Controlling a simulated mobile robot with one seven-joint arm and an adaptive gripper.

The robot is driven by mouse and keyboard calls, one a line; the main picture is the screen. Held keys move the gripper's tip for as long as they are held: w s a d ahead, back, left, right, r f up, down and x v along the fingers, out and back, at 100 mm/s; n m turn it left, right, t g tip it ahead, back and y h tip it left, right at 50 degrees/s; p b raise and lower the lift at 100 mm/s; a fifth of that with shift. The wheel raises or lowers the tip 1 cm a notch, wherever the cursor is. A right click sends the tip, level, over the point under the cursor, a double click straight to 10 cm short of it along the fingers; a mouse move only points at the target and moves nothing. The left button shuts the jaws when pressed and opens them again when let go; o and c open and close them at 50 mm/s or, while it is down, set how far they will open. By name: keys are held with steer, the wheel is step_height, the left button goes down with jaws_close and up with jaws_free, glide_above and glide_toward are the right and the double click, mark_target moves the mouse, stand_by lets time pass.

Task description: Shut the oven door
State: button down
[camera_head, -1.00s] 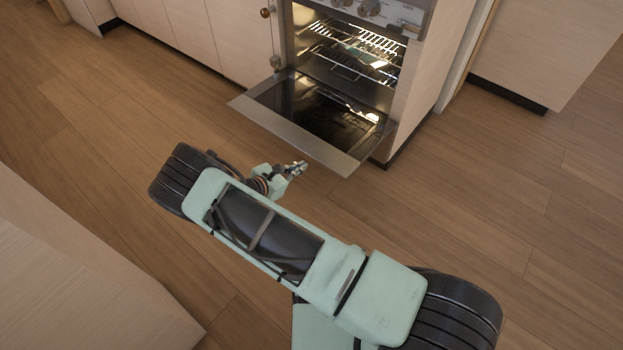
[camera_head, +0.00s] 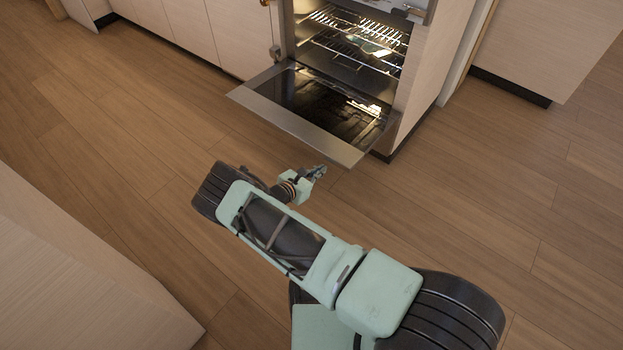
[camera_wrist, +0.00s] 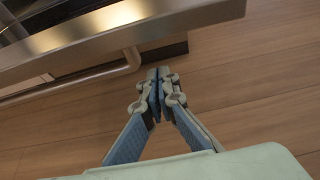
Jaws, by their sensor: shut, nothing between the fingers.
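The oven door (camera_head: 315,110) is folded down and open, lying about level in front of the lit oven (camera_head: 350,50). Wire racks show inside the oven. My gripper (camera_head: 320,171) is shut and empty, just in front of the door's outer edge near its right part. In the wrist view, my gripper's fingertips (camera_wrist: 159,75) are together over the floor. There the metal edge of the oven door (camera_wrist: 130,28) runs across the top, with a bar-shaped handle (camera_wrist: 90,80) under it. I cannot tell whether the fingers touch the door.
Pale cabinets (camera_head: 215,35) stand left of the oven, and another cabinet (camera_head: 545,50) stands to the right. A pale counter (camera_head: 80,270) fills the lower left. The wooden floor (camera_head: 470,180) is clear on the right and in front of the oven.

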step_height(320, 180, up, 3)
steer(key=shift+a+r, duration=0.1)
steer(key=shift+r, duration=0.1)
stand_by(0.4)
